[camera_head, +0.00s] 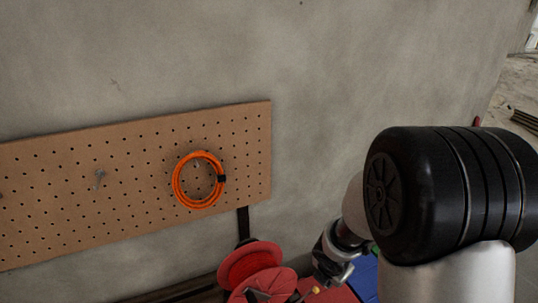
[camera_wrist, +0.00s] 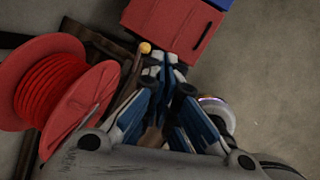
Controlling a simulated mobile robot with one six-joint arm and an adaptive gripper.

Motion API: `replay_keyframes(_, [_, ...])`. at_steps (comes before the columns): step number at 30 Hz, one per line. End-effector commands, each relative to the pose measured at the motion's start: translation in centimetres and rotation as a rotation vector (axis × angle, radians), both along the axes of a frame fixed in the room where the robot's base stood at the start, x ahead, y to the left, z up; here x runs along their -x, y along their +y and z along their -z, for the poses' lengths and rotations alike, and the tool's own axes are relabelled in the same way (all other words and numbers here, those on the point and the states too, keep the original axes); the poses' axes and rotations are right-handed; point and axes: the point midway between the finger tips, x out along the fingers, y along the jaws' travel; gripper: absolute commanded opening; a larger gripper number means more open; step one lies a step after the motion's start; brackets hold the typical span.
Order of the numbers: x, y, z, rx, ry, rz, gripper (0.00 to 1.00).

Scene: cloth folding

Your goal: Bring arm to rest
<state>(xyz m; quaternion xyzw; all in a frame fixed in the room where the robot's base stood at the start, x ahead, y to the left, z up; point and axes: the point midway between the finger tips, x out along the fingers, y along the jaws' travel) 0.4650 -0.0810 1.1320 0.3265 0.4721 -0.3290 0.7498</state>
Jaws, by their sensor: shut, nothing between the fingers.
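My arm reaches in from the right of the head view, its black joint hiding part of the wall and floor behind it. My gripper (camera_head: 335,266) is low in the head view, beside the arm and over red and blue surfaces, partly cut off from sight. In the wrist view its blue and grey fingers (camera_wrist: 166,68) come together at the tips, with nothing held. No cloth that I can make out clearly shows in either view.
A red spool (camera_wrist: 62,85) lies left of my fingers. A red box-like thing (camera_wrist: 170,24) is just beyond the fingertips. A pegboard (camera_head: 75,190) with an orange cable coil (camera_head: 177,181) hangs on the grey wall. Bare floor (camera_wrist: 265,75) is at the right of the wrist view.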

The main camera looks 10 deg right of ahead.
Motion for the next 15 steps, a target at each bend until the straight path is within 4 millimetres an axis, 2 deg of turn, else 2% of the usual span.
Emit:
replay_keyframes(4, [0.9, -0.6, -2.8, -0.041, -0.085, 0.238, 0.0])
replay_keyframes(7, [2.9, -0.8, -5.4, -0.116, -0.17, 0.512, 0.0])
replay_keyframes(12, [8.2, 0.0, -8.6, -0.309, -0.291, 0.999, 0.0])
replay_keyframes(15, [11.8, 1.3, -9.4, -0.451, -0.332, 1.268, 0.0])
